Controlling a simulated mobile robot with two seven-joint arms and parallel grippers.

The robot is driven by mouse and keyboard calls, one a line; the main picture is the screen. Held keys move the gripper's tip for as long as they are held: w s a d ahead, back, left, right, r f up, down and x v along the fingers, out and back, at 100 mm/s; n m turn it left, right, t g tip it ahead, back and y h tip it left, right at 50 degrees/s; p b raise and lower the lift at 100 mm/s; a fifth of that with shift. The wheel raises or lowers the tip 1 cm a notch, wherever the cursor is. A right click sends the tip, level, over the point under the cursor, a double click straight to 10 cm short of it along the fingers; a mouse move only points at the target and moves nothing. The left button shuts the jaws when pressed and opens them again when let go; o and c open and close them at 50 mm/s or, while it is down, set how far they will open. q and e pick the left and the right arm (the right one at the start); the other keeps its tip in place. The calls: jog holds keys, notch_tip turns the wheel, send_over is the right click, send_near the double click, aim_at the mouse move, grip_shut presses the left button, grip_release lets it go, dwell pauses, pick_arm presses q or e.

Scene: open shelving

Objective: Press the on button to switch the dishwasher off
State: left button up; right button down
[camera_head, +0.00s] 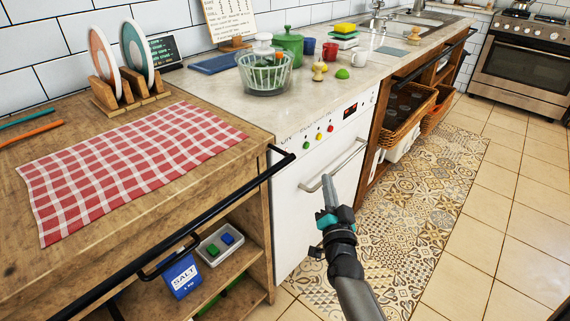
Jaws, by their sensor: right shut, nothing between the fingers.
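The white dishwasher (302,218) stands under the counter, its door upright and closed. Its upper front panel carries green, yellow and red buttons; the red button (331,128) is nearest the dark display (350,111) with red marks. A light bar handle (335,167) runs across the door below the buttons. My right gripper (327,180) is shut and empty, in front of the door near the handle, below the buttons. I cannot tell whether its tip touches the handle. My left gripper is not in view.
A black rail (205,213) runs along the wooden counter's front edge at left, ending near the dishwasher. A checkered cloth (130,160) covers that counter. A basket (408,110) sticks out of the shelving at right. The tiled floor (480,210) is clear.

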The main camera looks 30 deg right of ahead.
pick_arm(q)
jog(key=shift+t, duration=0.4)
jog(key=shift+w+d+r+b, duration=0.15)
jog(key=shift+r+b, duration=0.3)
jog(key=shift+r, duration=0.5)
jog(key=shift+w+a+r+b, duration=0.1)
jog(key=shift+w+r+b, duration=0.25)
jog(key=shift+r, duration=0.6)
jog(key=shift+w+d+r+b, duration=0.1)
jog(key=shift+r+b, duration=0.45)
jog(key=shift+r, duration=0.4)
pick_arm(e)
jog(key=w+a, duration=0.3)
jog(key=w, duration=0.5)
jog(key=shift+a, duration=0.2)
jog(key=shift+w, duration=0.15)
jog(key=shift+w+a, duration=0.2)
jog(key=shift+w, duration=0.1)
